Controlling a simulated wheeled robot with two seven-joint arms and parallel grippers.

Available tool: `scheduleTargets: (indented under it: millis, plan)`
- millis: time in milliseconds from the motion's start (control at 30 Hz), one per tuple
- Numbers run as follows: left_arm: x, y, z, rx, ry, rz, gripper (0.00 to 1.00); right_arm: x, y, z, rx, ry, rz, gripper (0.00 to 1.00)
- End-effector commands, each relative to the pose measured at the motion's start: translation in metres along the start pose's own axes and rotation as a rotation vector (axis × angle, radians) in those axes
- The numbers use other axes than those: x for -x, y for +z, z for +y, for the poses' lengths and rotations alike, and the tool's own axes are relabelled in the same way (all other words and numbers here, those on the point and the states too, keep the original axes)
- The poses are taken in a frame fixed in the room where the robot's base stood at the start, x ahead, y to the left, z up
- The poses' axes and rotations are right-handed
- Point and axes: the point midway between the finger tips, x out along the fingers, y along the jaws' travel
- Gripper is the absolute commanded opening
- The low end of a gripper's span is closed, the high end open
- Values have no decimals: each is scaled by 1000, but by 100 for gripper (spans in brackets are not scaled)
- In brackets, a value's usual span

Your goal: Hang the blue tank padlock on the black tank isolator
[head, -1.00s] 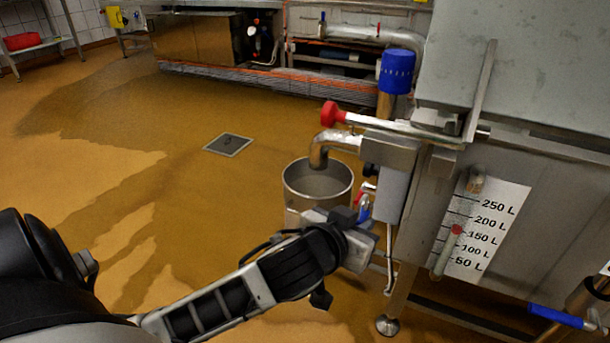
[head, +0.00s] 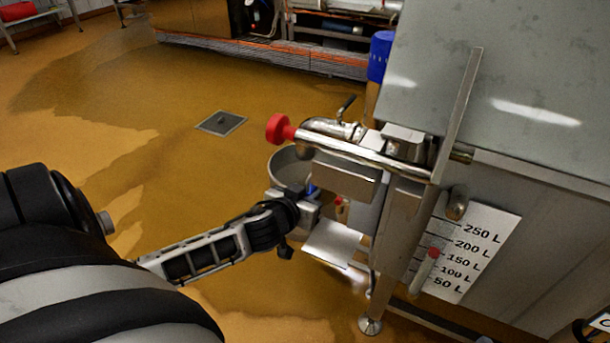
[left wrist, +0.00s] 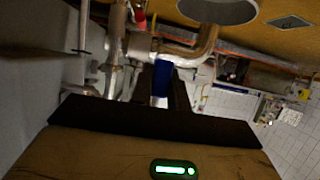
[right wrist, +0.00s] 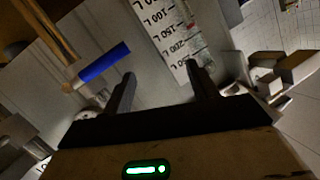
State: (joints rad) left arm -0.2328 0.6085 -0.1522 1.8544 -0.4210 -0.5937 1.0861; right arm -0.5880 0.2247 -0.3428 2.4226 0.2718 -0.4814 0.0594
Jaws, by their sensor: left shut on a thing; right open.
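The blue tank padlock (head: 311,188) shows as a small blue patch at my left gripper (head: 311,196), beside the steel tank. In the left wrist view the padlock (left wrist: 160,80) sits between the two dark fingers of my left gripper (left wrist: 161,88), which is shut on it. Its shackle is not clear there. I cannot pick out the black tank isolator in any view now; the tank's steel boxes and my gripper cover part of that area. My right gripper (right wrist: 163,84) is open and empty in the right wrist view, facing the tank's gauge side; it is out of the head view.
A steel bucket (head: 287,168) stands behind my left gripper. A steel pipe with a red knob (head: 280,128) crosses above it. The tank has a white litre scale (head: 462,248). Open floor lies left.

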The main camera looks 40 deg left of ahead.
Motion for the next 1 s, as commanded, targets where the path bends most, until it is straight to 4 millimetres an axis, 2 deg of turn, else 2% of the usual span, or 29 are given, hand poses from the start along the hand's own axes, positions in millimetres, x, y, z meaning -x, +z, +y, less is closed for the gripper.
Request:
scheduleTargets:
  millis: [1000]
  plan:
    - [-2,4,62,1,1,3,0,-3,-10,-6,-73,-43,65,59]
